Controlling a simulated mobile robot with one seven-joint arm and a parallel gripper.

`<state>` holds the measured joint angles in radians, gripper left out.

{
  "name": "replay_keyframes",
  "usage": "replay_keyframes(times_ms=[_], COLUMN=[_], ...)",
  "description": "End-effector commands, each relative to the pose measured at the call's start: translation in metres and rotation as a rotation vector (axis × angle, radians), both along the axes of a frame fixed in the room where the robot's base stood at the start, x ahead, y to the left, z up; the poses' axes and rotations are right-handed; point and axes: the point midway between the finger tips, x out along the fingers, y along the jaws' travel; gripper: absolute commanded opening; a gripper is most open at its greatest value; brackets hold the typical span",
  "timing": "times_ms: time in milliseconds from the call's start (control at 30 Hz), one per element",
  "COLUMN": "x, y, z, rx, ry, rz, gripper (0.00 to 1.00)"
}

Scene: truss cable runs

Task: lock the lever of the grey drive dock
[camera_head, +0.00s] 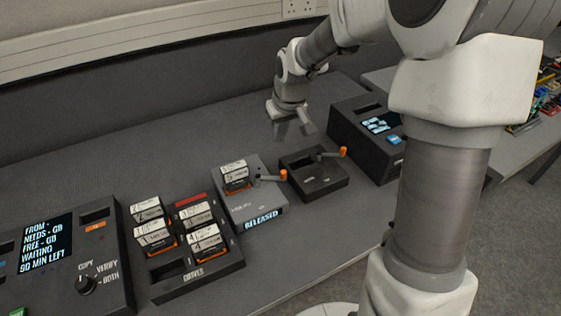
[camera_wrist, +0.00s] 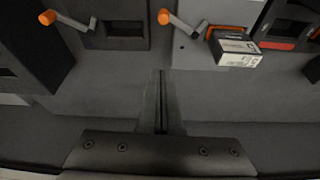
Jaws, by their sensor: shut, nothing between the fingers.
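The grey drive dock (camera_head: 240,207) stands on the desk with a drive (camera_head: 236,177) seated in its slot. Its front label (camera_head: 263,219) reads RELEASED. Its lever with an orange knob (camera_head: 281,175) points to the right in the head view. In the wrist view the dock (camera_wrist: 192,50) is at the top, with its lever knob (camera_wrist: 164,17) and drive (camera_wrist: 238,52). My gripper (camera_head: 294,130) is above the desk, behind the docks. Its fingers are shut and empty in the wrist view (camera_wrist: 161,75), apart from the lever.
A black dock (camera_head: 314,177) with its own orange-knobbed lever stands right of the grey dock. A drive tray (camera_head: 212,262) and a control box (camera_head: 100,262) stand left. A dark box (camera_head: 372,150) is at right. The desk behind the docks is clear.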

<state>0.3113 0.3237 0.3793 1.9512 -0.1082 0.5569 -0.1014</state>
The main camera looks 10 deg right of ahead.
Motion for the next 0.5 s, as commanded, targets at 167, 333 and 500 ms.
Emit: replay_keyframes(times_ms=[167,333,500], x=[0.000,0.005,0.015], y=[0.000,0.002,0.004], z=[-0.002,-0.019,-0.052], rx=[0.000,0.000,0.000], ry=[0.001,0.004,0.006], rz=[0.000,0.001,0.002], gripper=[0.00,0.00,0.00])
